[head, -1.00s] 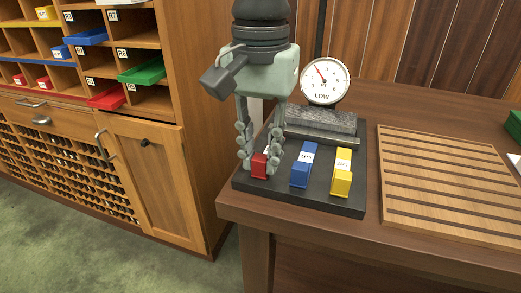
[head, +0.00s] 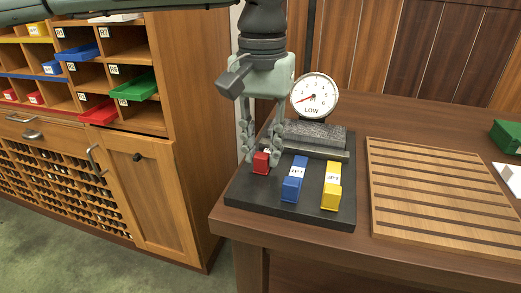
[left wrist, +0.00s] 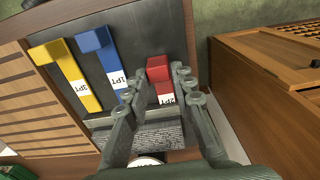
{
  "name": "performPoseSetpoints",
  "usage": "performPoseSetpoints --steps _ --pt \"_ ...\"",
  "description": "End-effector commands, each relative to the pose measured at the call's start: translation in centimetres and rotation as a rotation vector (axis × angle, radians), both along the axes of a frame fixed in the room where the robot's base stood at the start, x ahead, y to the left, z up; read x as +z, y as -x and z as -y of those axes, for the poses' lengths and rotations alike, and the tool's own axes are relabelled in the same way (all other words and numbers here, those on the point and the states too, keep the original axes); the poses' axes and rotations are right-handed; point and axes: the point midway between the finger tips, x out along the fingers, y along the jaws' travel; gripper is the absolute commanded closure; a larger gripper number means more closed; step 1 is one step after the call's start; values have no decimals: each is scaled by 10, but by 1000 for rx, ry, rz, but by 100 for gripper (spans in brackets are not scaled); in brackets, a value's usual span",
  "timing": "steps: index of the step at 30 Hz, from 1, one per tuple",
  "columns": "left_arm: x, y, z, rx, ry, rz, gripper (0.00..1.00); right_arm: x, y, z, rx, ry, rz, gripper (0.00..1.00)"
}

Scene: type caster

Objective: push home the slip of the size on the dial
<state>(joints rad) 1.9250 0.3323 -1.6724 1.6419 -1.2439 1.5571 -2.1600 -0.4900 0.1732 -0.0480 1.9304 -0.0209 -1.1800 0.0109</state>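A dark base (head: 238,193) on the table carries a red slip (head: 261,164), a blue slip (head: 291,190) and a yellow slip (head: 331,198), each with a white label. The red slip sits farther back, toward the grey block (head: 310,137), than the other two. The round dial (head: 315,96) reads LOW and its red needle points lower left. My left gripper (head: 262,158) is open, its fingers on either side of the red slip. The left wrist view shows the red slip (left wrist: 158,68) between the fingers with small gaps; its label is partly hidden. My right gripper is out of view.
A slatted wooden board (head: 440,195) lies to the right on the table. A green box (head: 507,137) and a white card (head: 510,178) are at the right edge. A wooden cabinet (head: 150,185) with coloured trays stands at left.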

Motion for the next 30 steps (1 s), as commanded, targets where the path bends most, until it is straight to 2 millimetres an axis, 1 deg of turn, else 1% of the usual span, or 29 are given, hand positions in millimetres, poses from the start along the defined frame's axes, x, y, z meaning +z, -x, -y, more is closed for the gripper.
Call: performPoseSetpoints --steps 1,3,11,14,17,20,24,30 --pt "0 1 0 0 -1 -2 68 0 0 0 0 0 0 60" --pt "-1 1 0 -1 -2 -3 59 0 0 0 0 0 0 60" --pt "-1 3 -1 -3 -4 -7 59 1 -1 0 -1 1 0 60" --pt "3 3 0 -3 -3 -7 59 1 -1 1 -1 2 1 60" --pt "15 2 0 -3 -3 -6 59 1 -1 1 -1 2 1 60" --pt "34 2 0 -2 -2 -5 59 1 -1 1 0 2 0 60" --pt "65 2 0 -2 -2 -5 59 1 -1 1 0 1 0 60" --pt "101 2 0 -2 -2 -4 59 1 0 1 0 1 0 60"
